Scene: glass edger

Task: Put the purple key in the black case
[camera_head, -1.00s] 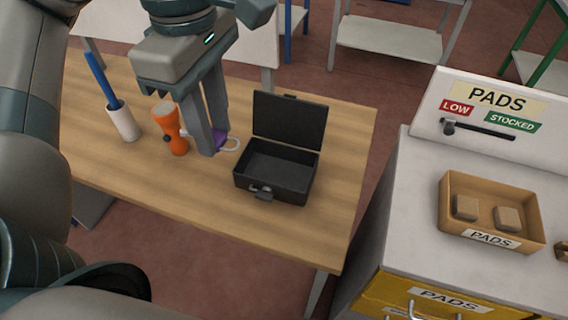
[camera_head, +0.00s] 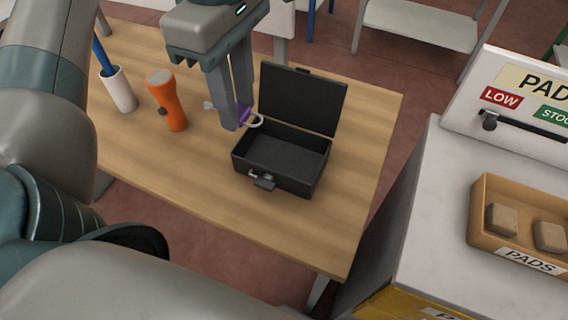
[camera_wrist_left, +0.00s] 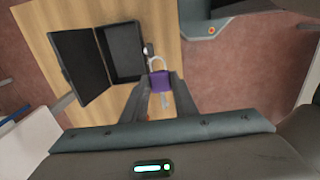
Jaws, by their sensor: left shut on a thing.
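The purple key (camera_head: 244,113) has a purple body with a pale ring and a grey shaft. My left gripper (camera_head: 236,122) is shut on it, just left of the black case; the key also shows between the fingers in the left wrist view (camera_wrist_left: 159,80). The black case (camera_head: 281,158) stands open on the table with its lid up at the back, and its inside looks empty. It also shows in the left wrist view (camera_wrist_left: 122,52). My right gripper is not in view.
An orange flashlight (camera_head: 168,103) stands on the wooden table (camera_head: 200,175), left of the gripper. A white cup (camera_head: 120,90) with a blue stick stands farther left. A grey cabinet (camera_head: 425,220) with a pads box (camera_head: 478,215) stands at right.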

